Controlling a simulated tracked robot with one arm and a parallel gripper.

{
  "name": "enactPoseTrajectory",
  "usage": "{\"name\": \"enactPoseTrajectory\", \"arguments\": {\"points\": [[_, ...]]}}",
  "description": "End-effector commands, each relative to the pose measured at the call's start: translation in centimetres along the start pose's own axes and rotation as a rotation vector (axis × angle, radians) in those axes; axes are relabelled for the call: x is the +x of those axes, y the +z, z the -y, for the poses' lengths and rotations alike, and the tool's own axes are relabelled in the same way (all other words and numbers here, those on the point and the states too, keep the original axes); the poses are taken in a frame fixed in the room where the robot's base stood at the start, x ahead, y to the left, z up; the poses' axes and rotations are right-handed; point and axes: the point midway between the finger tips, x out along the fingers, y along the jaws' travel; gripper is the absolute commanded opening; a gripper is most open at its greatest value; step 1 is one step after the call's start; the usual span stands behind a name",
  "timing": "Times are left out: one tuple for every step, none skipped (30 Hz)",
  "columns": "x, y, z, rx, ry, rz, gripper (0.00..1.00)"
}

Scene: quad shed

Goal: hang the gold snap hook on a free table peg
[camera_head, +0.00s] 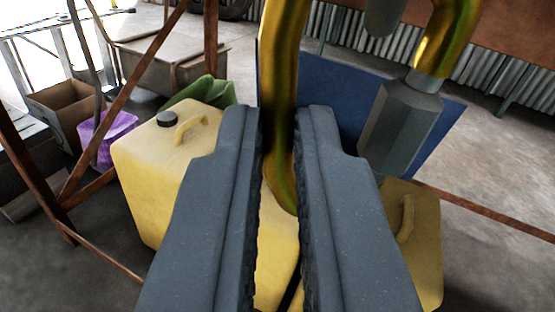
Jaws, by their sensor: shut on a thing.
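The gold snap hook (281,60) is large and close in the upper middle of the view. My gripper (279,118) is shut on its long gold bar, which runs down between the two grey jaws. The hook's other side shows at the upper right as a curved gold bar with a grey six-sided sleeve (400,125). The top of the hook is cut off by the frame. A grey rounded end (382,16) shows at the top edge between the gold bars; I cannot tell what it belongs to. I cannot make out a table peg.
A yellow jerrycan (150,150) stands beyond the left jaw, and another (425,235) is behind the right jaw. A blue panel (335,85) is behind the hook. Rusty bars cross the left side near a cardboard box (68,105) and a purple item (105,135). Concrete floor is open at right.

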Motion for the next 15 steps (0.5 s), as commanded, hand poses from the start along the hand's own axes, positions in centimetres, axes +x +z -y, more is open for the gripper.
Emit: {"name": "enactPoseTrajectory", "arguments": {"points": [[0.01, -0.01, -0.01, 0.0, 0.0, 0.0, 0.0], [0.01, -0.01, -0.01, 0.0, 0.0, 0.0, 0.0], [0.01, -0.01, -0.02, 0.0, 0.0, 0.0, 0.0], [0.02, -0.01, -0.02, 0.0, 0.0, 0.0, 0.0], [0.02, 0.0, -0.03, 0.0, 0.001, 0.0, 0.0], [0.02, 0.0, -0.03, 0.0, 0.001, 0.0, 0.0], [0.02, 0.01, -0.03, 0.0, 0.001, 0.0, 0.0], [0.02, 0.0, -0.04, 0.0, 0.001, 0.0, 0.0], [0.03, 0.0, -0.04, 0.0, 0.001, 0.0, 0.0], [0.03, 0.0, -0.05, 0.0, 0.001, 0.0, 0.12], [0.03, 0.01, -0.05, 0.0, 0.001, 0.0, 0.2], [0.03, 0.01, -0.06, 0.0, 0.001, 0.0, 0.31], [0.03, 0.01, -0.05, 0.0, 0.001, 0.0, 0.34], [0.03, 0.01, -0.06, 0.0, 0.001, 0.0, 0.34], [0.04, 0.01, -0.07, 0.0, 0.001, 0.0, 0.34]]}}
